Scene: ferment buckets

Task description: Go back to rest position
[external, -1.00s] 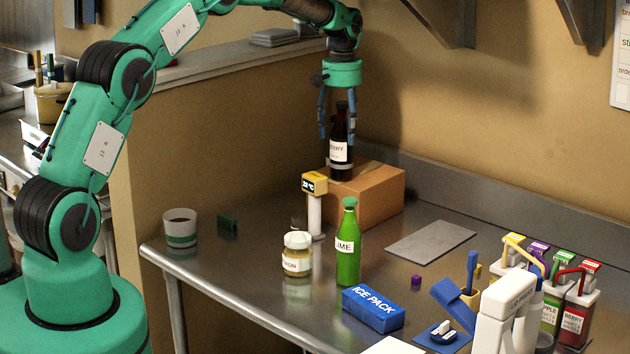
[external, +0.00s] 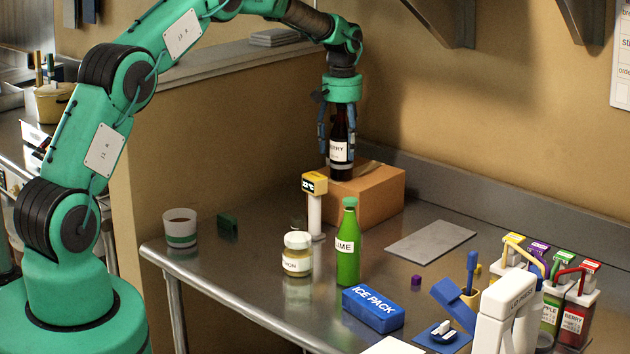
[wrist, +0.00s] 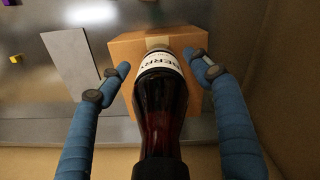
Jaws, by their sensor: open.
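My gripper (external: 338,145) points down over the cardboard box (external: 378,197) at the back of the steel table. Its blue fingers are open, one on each side of a dark bottle with a white BERRY label (external: 340,152). The bottle stands upright on the box. In the wrist view the bottle (wrist: 163,100) lies between the two fingers (wrist: 160,70), with a gap on both sides. The bottle's top is hidden inside my gripper in the external view.
A green LIME bottle (external: 348,250), a LEMON jar (external: 297,255) and a yellow-topped thermometer post (external: 314,205) stand in front of the box. A blue ice pack (external: 373,308) and several lidded containers (external: 573,312) are at the front right. A grey plate (external: 431,242) lies right of the box.

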